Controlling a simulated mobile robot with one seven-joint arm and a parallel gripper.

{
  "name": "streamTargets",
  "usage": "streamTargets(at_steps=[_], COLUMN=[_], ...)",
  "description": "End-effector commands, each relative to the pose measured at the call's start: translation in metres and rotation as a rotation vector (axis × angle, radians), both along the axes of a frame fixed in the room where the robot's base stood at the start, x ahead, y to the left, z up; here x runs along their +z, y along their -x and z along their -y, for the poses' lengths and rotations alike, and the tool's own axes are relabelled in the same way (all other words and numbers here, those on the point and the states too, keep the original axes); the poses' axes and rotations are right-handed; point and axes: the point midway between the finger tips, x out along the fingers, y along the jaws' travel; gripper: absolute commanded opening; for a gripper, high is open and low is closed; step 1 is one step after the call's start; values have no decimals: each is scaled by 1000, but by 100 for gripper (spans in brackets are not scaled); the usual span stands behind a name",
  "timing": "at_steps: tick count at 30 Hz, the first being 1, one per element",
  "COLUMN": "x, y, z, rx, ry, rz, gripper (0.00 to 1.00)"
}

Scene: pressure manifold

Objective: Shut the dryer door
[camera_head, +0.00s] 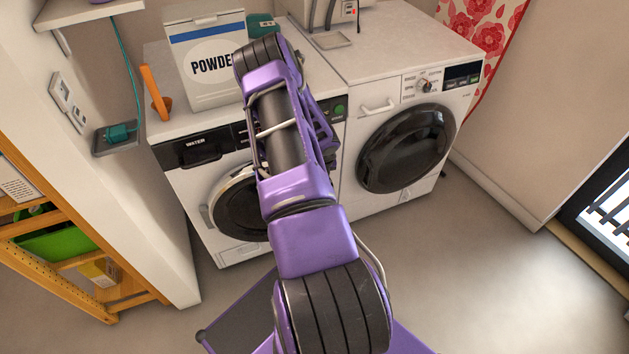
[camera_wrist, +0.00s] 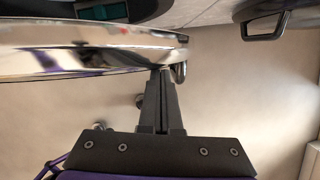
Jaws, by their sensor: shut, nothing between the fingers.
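The left machine, with a black drawer marked WATER (camera_head: 201,150), appears to be the dryer. Its round dark door with a chrome rim (camera_head: 228,202) is partly hidden behind my arm in the head view. In the wrist view the chrome rim (camera_wrist: 80,52) shows nearly edge-on across the left, and the door seems to stand slightly off the machine front. A small metal catch (camera_wrist: 181,72) sits at the rim's right end. My gripper (camera_wrist: 165,72) is shut and empty, its tips at the rim's right end beside the catch; whether they touch is unclear. My arm hides the gripper in the head view.
A second white machine (camera_head: 376,112) with a round black door (camera_head: 408,148) stands right of the dryer. A POWDER box (camera_head: 207,60) is on the dryer's top. A wooden shelf (camera_head: 70,235) and wall edge stand at left. The floor (camera_head: 480,260) at right is clear.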

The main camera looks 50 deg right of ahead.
Motion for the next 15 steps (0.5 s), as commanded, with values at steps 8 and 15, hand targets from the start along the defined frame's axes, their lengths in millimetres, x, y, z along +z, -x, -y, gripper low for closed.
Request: streamTargets(at_steps=[8,15], x=[0,0], y=[1,0], z=[9,10], rx=[17,21], ry=[0,0], rz=[0,0], gripper=[0,0])
